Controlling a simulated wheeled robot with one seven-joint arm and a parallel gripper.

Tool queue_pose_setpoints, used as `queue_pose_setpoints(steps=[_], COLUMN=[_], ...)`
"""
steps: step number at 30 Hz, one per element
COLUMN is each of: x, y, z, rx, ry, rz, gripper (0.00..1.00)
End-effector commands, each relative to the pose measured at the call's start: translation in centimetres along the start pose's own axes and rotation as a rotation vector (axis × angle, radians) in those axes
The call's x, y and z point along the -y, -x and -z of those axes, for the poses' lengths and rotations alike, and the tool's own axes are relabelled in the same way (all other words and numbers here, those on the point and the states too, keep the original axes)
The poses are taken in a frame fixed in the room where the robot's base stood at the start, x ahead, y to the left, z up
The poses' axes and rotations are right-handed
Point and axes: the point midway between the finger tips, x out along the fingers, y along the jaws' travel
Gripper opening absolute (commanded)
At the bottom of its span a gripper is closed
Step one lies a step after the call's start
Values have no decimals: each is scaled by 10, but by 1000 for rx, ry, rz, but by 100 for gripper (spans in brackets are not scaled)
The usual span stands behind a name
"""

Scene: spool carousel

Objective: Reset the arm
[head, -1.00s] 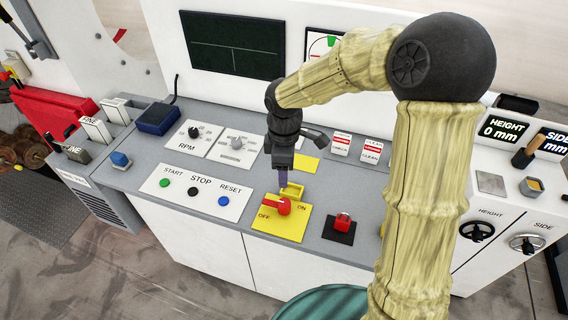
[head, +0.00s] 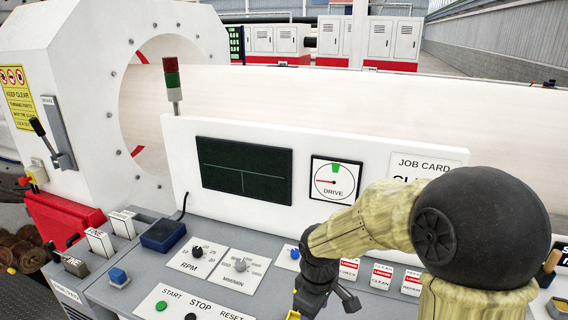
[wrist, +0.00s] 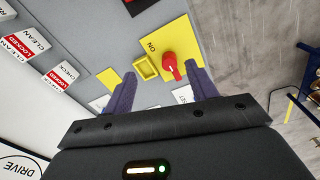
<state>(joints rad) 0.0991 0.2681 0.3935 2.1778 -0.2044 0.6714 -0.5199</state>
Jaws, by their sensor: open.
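My gripper (wrist: 162,90) shows in the wrist view with its two purple fingers spread apart and nothing between them. It hangs over the console, and past its fingertips lie a red rotary knob (wrist: 170,66) on a yellow ON plate (wrist: 182,42) and a small yellow raised block (wrist: 146,67). In the head view my arm bends down over the console, and the fingertips are cut off by the bottom edge.
The grey console (head: 120,294) carries RPM and mm/min dials, a blue button (head: 118,276) and start, stop and reset buttons. Behind stand a white panel with a dark screen (head: 243,170), a drive gauge (head: 335,181) and a signal tower (head: 173,85).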

Motion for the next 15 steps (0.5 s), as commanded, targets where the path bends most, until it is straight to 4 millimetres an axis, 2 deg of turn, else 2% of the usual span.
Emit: queue_pose_setpoints(steps=[1,3,7,10,15], x=[2,4,11,15,17], y=[1,1,2,2,2], z=[-21,-48,-90,-109,-115], rx=[-10,-41,-110,-150,-167], ry=[-138,-353,-713,-888,-964], rz=[-19,-41,-67,-73,-75], gripper=[57,57,57,57,57])
